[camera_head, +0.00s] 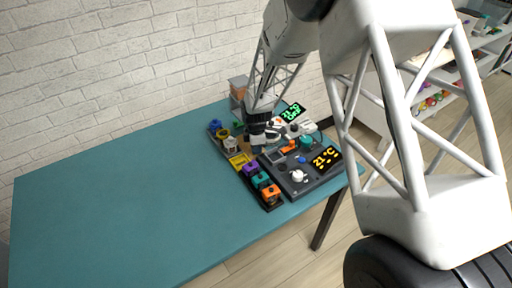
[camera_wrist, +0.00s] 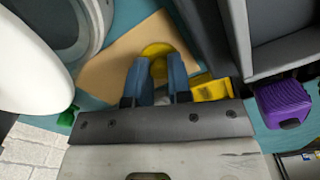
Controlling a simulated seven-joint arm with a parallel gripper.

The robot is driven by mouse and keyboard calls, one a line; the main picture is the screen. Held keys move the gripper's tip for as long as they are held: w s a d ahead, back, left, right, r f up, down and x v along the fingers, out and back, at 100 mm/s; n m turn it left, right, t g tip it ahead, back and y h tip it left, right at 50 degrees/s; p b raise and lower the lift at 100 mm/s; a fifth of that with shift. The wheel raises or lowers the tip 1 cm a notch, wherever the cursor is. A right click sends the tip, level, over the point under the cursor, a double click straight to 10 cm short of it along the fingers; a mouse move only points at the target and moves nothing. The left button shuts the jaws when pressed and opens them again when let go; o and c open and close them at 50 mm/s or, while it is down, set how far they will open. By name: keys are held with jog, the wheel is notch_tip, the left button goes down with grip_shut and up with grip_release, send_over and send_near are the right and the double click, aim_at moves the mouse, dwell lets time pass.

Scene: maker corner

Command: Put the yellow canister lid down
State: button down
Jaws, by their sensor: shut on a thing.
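The yellow canister lid (camera_wrist: 157,49) shows in the wrist view as a round yellow piece between the fingertips of my gripper (camera_wrist: 157,68). My gripper is shut on it, with a blue finger on each side. A tan board (camera_wrist: 110,70) lies beneath the lid; I cannot tell whether the lid touches it. In the head view my gripper (camera_head: 257,146) is low over the table's far right part, and I cannot make out the lid there.
A dark rack with purple (camera_head: 250,169), teal (camera_head: 261,180) and orange (camera_head: 271,193) blocks stands nearby. A yellow piece (camera_wrist: 210,90) is close right of my fingers. A grey console (camera_head: 310,178) with knobs and a display is to the right. The teal table (camera_head: 130,210) is clear on the left.

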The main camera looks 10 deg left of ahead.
jog(key=shift+f, duration=0.15)
jog(key=c, duration=1.3)
grip_release()
jog(key=shift+c, duration=0.2)
jog(key=shift+r, duration=0.2)
notch_tip(320, 180, up, 12)
